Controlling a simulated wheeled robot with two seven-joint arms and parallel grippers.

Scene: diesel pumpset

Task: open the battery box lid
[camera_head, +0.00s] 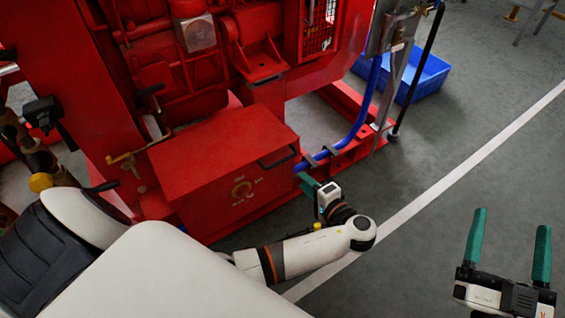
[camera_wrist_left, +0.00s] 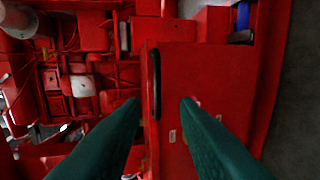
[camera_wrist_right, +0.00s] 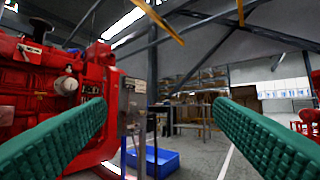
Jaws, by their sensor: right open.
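The red battery box (camera_head: 235,195) stands at the foot of the red machine. Its flat lid (camera_head: 215,150) is down. A black handle (camera_head: 278,158) sits at the lid's right end. My left gripper (camera_head: 303,178) is beside that end, just right of the handle. In the left wrist view its green fingers (camera_wrist_left: 160,101) are apart, with the upright black handle (camera_wrist_left: 154,85) in the gap between the tips, nearer the left finger. Contact cannot be told. My right gripper (camera_head: 510,240) is open and empty over the floor at the right; its spread fingers also show in the right wrist view (camera_wrist_right: 160,98).
Blue hose (camera_head: 345,145) and a red base rail (camera_head: 350,160) run just behind the left gripper. A blue crate (camera_head: 425,75) lies on the floor further back. The grey floor around the right gripper is clear, crossed by a white line (camera_head: 470,155).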

